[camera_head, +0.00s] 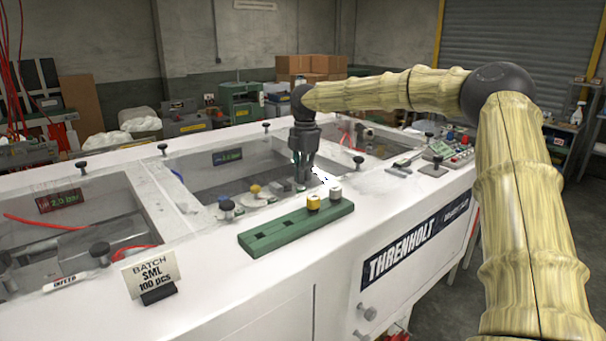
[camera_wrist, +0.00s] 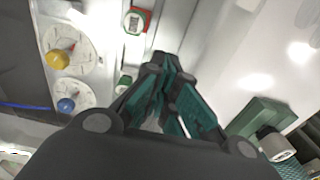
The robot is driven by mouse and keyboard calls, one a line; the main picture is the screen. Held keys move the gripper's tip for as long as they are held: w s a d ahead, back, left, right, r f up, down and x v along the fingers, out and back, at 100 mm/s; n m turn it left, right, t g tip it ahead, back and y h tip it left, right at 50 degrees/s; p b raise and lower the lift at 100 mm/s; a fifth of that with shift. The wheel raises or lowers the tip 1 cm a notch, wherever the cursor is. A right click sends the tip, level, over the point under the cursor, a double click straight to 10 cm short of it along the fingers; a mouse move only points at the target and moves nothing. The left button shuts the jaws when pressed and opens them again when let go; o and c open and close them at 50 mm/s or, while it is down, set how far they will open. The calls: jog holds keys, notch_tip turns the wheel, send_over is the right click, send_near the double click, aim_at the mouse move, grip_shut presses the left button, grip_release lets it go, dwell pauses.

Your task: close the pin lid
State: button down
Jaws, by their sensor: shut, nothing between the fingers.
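My gripper (camera_head: 303,178) points down over the front edge of the middle bay of the white machine (camera_head: 340,262). Its fingers are together and hold nothing; they also show in the wrist view (camera_wrist: 165,95). Clear panels with black knobs (camera_head: 358,160) cover the bays. I cannot tell which panel is the pin lid. A green block (camera_head: 272,237) with square holes lies in front of the gripper. A yellow-topped peg (camera_head: 313,203) and a white-topped peg (camera_head: 335,194) stand on it. The white-topped peg also shows in the wrist view (camera_wrist: 277,147).
Left of my gripper are a yellow dial knob (camera_head: 255,189) and a blue dial knob (camera_head: 225,200). A batch card (camera_head: 150,274) stands at the front left. A control panel (camera_head: 452,146) with coloured buttons is at the right. Cardboard boxes (camera_head: 310,66) are behind.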

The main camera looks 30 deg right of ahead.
jog(key=shift+d, duration=0.15)
notch_tip(320, 180, up, 4)
jog(key=p, duration=0.3)
jog(key=shift+r, duration=0.15)
jog(key=d+r+b, duration=0.3)
jog(key=d+r, duration=0.3)
jog(key=d, duration=0.1)
jog(key=shift+w+r, duration=0.3)
jog(key=shift+w, duration=0.1)
jog(key=shift+a, duration=0.1)
